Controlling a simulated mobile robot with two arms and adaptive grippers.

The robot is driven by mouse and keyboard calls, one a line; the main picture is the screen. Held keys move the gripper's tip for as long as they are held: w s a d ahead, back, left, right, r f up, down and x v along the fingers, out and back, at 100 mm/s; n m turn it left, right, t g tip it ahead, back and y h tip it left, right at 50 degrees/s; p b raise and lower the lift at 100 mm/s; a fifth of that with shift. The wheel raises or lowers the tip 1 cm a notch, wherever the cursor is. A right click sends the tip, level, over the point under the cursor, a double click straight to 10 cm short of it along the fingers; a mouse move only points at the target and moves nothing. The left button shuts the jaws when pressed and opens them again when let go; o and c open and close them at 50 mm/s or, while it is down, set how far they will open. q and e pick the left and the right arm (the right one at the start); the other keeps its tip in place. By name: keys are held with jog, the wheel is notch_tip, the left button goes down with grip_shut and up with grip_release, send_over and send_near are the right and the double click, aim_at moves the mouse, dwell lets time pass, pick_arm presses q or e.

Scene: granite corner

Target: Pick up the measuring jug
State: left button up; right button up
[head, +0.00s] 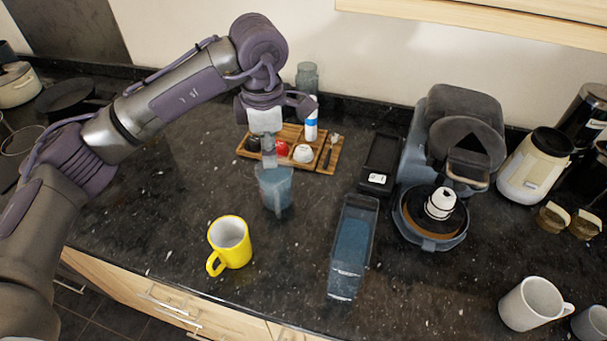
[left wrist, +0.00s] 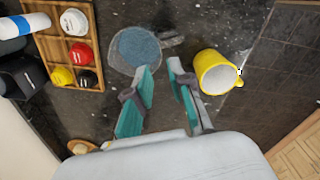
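The measuring jug (head: 275,190) is a see-through blue-grey vessel standing on the dark granite counter, near the middle of the head view. In the left wrist view the jug (left wrist: 136,52) is seen from above, with its handle pointing right. My left gripper (head: 269,160) points down over the jug's rim in the head view. In the left wrist view the left gripper (left wrist: 161,67) has its two fingers apart with nothing between them; the jug and its handle lie just beyond the tips. My right gripper is not in view.
A yellow mug (head: 232,243) stands close in front of the jug. Behind is a wooden tray (head: 250,150) with small items. A clear bin (head: 352,245) and a coffee machine (head: 432,225) are to the right. The counter left of the jug is clear.

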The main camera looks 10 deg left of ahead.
pick_arm(q)
jog(key=shift+w+d+f+p, duration=0.15)
jog(key=shift+f+p, duration=0.05)
jog(key=shift+f, duration=0.25)
jog(key=shift+w+d+f+p, duration=0.1)
jog(key=shift+d+f+p, duration=0.05)
jog(key=shift+f, duration=0.25)
jog(key=p, duration=0.2)
send_over(276, 194)
jog(key=f, duration=0.6)
jog(key=shift+s+a, duration=0.1)
jog(key=shift+a, duration=0.3)
jog(key=shift+d+f, duration=0.1)
jog(key=shift+f, duration=0.15)
jog(key=shift+d+f, duration=0.15)
jog(key=shift+f, duration=0.05)
jog(key=f+p, duration=0.1)
jog(key=f, duration=0.2)
jog(key=f+p, duration=0.1)
jog(key=shift+w+f+p, duration=0.2)
jog(key=shift+w+p, duration=0.05)
jog(key=shift+p, duration=0.1)
jog(key=shift+f, duration=0.35)
jog(key=shift+d, duration=0.1)
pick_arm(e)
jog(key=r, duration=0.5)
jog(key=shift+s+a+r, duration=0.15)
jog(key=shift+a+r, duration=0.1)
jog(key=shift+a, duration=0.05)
